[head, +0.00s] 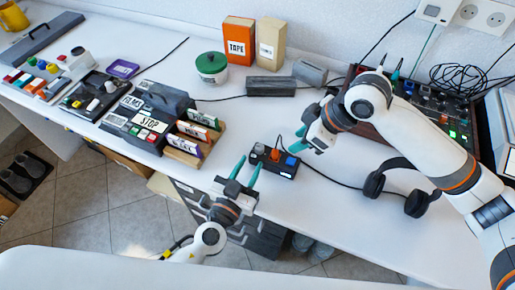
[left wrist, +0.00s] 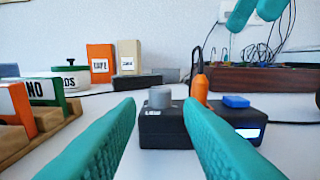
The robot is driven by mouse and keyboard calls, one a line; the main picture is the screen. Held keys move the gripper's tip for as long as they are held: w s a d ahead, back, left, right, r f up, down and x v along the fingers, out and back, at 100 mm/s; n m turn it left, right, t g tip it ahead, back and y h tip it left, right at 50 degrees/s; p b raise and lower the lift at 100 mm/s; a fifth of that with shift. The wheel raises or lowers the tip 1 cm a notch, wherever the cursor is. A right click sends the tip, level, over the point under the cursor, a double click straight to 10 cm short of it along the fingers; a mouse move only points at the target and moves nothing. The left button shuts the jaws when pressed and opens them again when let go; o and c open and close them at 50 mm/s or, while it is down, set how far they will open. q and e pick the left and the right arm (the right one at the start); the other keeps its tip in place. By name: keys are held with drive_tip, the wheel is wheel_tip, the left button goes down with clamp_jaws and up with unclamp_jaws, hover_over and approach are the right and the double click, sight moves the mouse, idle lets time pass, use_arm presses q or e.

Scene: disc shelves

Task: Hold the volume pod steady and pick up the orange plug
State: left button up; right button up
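The volume pod (head: 283,169) is a small black box on the white table, with a grey knob (left wrist: 160,98), a blue button (left wrist: 236,101) and a small lit display. The orange plug (left wrist: 199,88) stands upright in the pod's top between knob and button, with a dark cable rising from it; it also shows in the head view (head: 276,154). My left gripper (head: 247,167) is open at the pod's near left side, its teal fingers pointing at the pod with nothing between them. My right gripper (head: 299,138) hangs above and behind the pod; its teal fingers (left wrist: 256,12) appear apart and empty.
A rack of labelled cases (head: 190,140) stands left of the pod. Headphones (head: 400,180) lie to the right. Behind are a green-lidded tin (head: 212,68), an orange box (head: 239,42), a tan box (head: 271,40) and a mixer with cables (head: 440,105). The front table edge is near my left gripper.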

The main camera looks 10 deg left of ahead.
use_arm(q)
drive_tip(key=x, duration=0.8)
drive_tip(key=shift+w+d+f, duration=0.1)
drive_tip(key=shift+w, duration=0.2)
drive_tip(key=shift+c, duration=0.5)
clamp_jaws()
use_arm(e)
drive_tip(key=shift+o, duration=0.4)
wheel_tip(320, 180, up, 4)
drive_tip(key=n+g+h, duration=0.2)
drive_tip(key=n+h, duration=0.1)
drive_tip(key=h, duration=0.2)
hover_over(275, 150)
drive_tip(key=shift+h, duration=0.3)
drive_tip(key=f, duration=0.6)
drive_tip(key=shift+w+a, duration=0.15)
drive_tip(key=shift+w, duration=0.05)
drive_tip(key=shift+s+d+f, duration=0.1)
drive_tip(key=shift+f, duration=1.2)
drive_tip(key=shift+s+d+f, duration=0.1)
drive_tip(key=shift+f, duration=1.2)
